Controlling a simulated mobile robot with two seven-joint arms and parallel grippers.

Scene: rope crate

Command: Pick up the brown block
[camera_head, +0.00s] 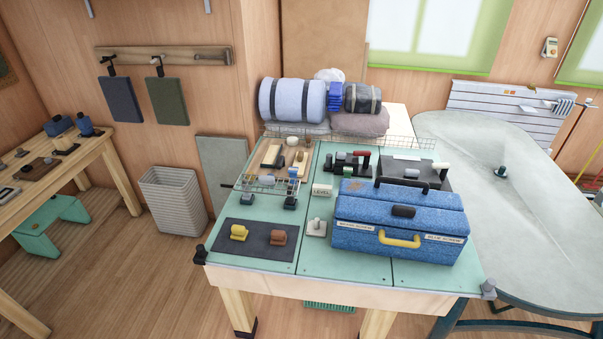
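A small brown block (278,238) with a rounded top rests on a dark grey mat (254,252) at the front left of the green-topped table (345,267). A yellow block (239,232) of similar size sits on the same mat, to the left of the brown one, with a gap between them. Nothing covers the brown block. Neither of my grippers shows in the head view.
A blue toolbox (400,217) with a yellow handle stands to the right of the mat. The mat's front is clear.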

